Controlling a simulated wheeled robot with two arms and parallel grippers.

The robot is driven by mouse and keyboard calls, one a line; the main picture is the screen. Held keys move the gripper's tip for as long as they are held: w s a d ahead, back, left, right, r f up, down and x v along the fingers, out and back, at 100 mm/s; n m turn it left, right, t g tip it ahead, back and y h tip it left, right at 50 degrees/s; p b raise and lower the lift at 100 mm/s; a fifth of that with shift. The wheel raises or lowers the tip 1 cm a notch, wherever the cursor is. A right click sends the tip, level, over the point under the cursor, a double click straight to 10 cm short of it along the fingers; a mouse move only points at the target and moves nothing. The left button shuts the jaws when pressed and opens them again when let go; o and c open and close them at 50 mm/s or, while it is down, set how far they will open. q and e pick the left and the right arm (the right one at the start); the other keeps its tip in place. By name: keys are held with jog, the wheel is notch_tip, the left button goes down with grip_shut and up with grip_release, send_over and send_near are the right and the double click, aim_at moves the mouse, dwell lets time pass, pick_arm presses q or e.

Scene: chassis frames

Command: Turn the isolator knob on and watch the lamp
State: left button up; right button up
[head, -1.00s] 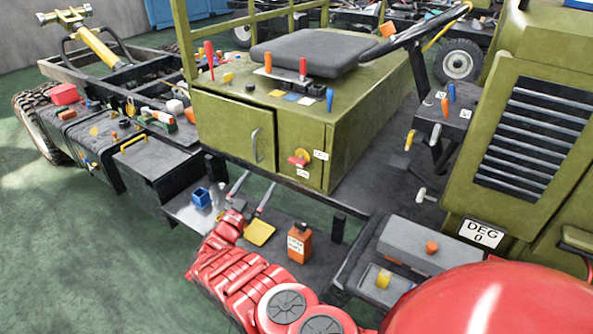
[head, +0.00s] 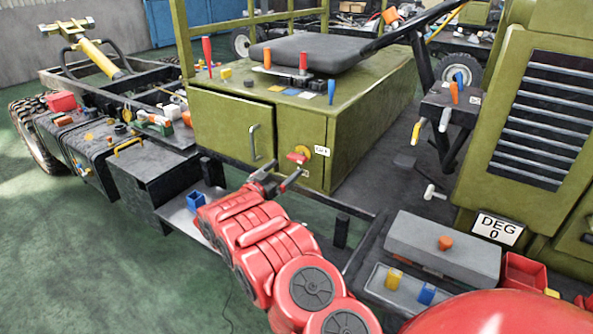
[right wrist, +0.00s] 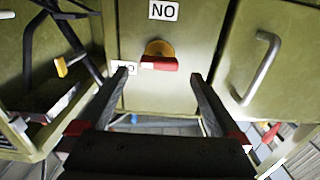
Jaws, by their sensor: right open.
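The isolator knob (head: 298,158) has a red handle on a yellow disc, on the front of the green seat box (head: 350,140). A label that seems to read OFF (head: 321,150) is to its right, another label below it. My right gripper (head: 284,171) is open and empty, just below and in front of the knob. In the right wrist view, upside down here, the knob (right wrist: 158,62) lies between the open fingertips (right wrist: 159,76), apart from both. The handle lies crosswise, and the ON label (right wrist: 163,10) reads inverted. I cannot make out a lamp. My left gripper is not in view.
A cabinet door with a metal handle (head: 255,142) is left of the knob. A grey box (head: 447,249) with an orange piece and a DEG 0 plate (head: 497,229) are at right. A black post (head: 341,231) stands below the seat box.

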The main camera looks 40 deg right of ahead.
aim_at(294, 160)
jog(key=x, duration=0.7)
jog(key=shift+d+r, duration=0.15)
jog(key=shift+d, duration=0.05)
jog(key=shift+c, duration=0.3)
jog(key=c, duration=1.2)
